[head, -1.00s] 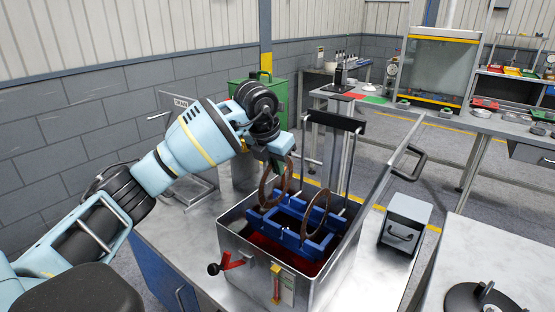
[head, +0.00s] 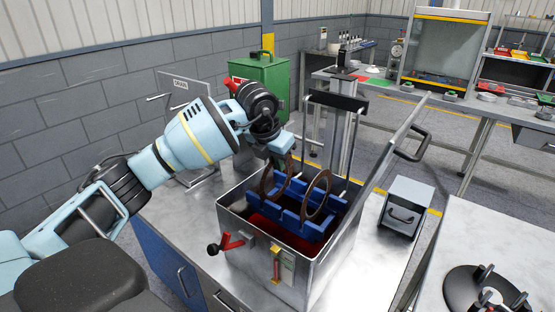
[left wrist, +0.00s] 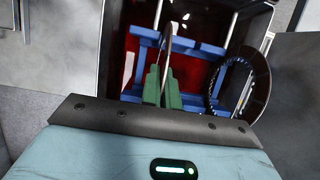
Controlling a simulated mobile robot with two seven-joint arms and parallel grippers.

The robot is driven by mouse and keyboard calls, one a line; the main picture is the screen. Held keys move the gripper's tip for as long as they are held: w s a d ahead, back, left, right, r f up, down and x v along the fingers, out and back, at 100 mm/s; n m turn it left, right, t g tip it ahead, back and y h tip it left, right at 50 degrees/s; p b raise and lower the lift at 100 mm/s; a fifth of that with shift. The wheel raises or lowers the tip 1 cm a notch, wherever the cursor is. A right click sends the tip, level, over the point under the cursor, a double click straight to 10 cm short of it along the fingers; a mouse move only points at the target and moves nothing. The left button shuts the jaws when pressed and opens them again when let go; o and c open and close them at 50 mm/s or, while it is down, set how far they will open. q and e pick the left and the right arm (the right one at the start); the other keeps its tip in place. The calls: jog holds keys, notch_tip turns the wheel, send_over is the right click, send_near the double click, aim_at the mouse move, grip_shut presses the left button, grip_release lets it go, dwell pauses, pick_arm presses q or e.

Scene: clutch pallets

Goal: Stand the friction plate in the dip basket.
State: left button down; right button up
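The friction plate (head: 265,183) is a thin brown ring, upright in the left part of the blue dip basket (head: 288,218). My left gripper (head: 283,152) is above the basket, pointing down, at the plate's upper edge. In the left wrist view its green fingers (left wrist: 163,88) are closed on both sides of the plate (left wrist: 168,45), seen edge-on. The plate's lower edge is hidden, so I cannot tell whether it rests on the basket. A second ring plate (head: 318,195) stands upright in the basket's right part. My right gripper is not in view.
The basket is inside an open steel tank (head: 318,268) with red inside. Its raised lid (head: 392,140) slopes up to the right. A black-handled post (head: 338,101) rises behind. A small grey box (head: 408,205) stands to the right; a round fixture (head: 460,285) is at lower right.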

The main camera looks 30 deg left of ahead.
pick_arm(q)
jog(key=c, duration=2.1)
grip_release()
jog(key=o, duration=0.5)
